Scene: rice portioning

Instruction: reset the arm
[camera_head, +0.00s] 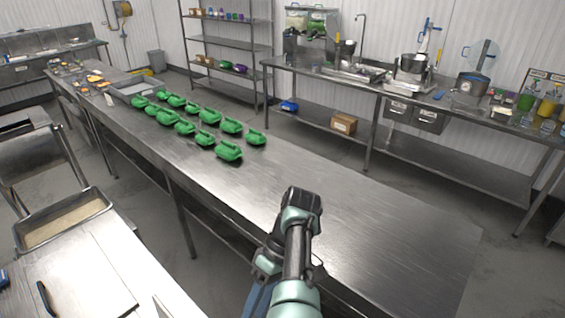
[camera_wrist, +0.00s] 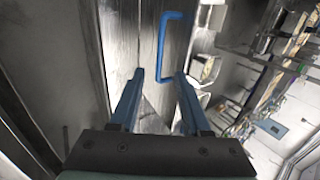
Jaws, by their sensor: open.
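My gripper (camera_wrist: 158,100) shows in the wrist view with its two blue fingers apart and nothing between them. Beyond the fingertips is a grey surface with a blue handle (camera_wrist: 161,45). In the head view my arm reaches up from the bottom edge, over the near side of the long steel table (camera_head: 370,225).
Several green containers (camera_head: 229,151) stand in rows on the table's far left part. A tray of rice (camera_head: 65,221) sits at the lower left. A steel counter (camera_head: 420,92) with equipment runs along the back right. The table's right part is clear.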

